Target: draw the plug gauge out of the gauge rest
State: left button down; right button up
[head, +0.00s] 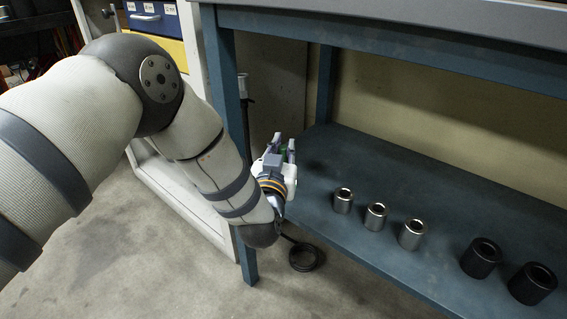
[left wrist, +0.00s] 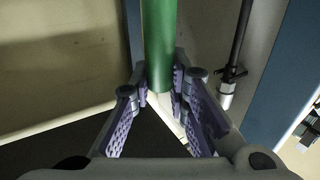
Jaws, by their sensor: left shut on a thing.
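My left gripper (head: 284,146) is beside the left end of the bench's lower shelf, with its fingers pointing away from the head camera. In the left wrist view the gripper (left wrist: 160,86) is shut on a green cylinder (left wrist: 158,38), which looks like the plug gauge's handle. The cylinder runs up out of the top of that view. Only a small green patch of it (head: 284,149) shows between the fingers in the head view. I cannot make out the gauge rest in either view. My right gripper is not in view.
The blue lower shelf (head: 330,232) carries three silver sockets (head: 376,216) and two black sockets (head: 481,258). A blue bench leg (head: 229,95) stands close to my left arm. The shelf's back left is clear.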

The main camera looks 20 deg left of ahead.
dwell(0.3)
pick_arm(q)
jog(key=shift+r+p, duration=2.55)
jog(key=shift+r, duration=0.65)
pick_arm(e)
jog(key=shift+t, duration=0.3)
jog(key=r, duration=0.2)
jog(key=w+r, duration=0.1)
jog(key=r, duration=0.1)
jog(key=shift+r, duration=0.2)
pick_arm(q)
jog(key=shift+a, duration=0.1)
